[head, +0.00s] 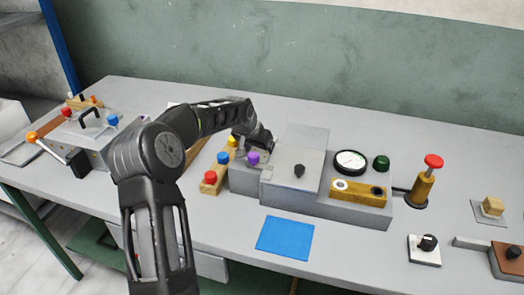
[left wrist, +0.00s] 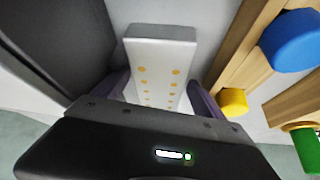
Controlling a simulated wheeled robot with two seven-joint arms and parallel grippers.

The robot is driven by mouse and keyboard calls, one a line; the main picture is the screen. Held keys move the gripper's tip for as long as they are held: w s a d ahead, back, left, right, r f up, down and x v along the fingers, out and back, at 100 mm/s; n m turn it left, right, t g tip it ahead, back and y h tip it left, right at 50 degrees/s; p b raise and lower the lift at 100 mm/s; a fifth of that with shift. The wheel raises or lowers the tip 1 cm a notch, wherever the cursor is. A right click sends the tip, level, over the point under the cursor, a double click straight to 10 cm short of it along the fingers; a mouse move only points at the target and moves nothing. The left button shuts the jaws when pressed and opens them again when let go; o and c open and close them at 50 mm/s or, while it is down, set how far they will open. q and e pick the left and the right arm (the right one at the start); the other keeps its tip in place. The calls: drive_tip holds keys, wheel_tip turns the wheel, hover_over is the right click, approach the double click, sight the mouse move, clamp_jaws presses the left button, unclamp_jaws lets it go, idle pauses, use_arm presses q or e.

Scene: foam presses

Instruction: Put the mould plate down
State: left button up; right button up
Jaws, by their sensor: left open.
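In the left wrist view a pale grey plate with two rows of orange dots (left wrist: 160,50), which looks like the mould plate, extends away between the fingers of my left gripper (left wrist: 160,90). The fingers are open, one on each side of it; its near end is hidden by the gripper body. In the head view my left gripper (head: 252,142) is low at the back left of the grey press (head: 297,175), beside a purple knob (head: 253,158). The plate cannot be made out there. My right gripper is not in view.
A wooden rail with red, blue and yellow knobs (head: 210,187) stands just left of the press. A blue mat (head: 285,237) lies in front. A gauge (head: 349,161), a red-topped post (head: 424,185) and a black-knobbed block (head: 425,248) are to the right. Another press (head: 85,130) stands left.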

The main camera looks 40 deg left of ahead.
use_arm(q)
drive_tip(key=shift+w, duration=0.1)
drive_tip(key=shift+c, duration=0.4)
clamp_jaws()
idle(0.8)
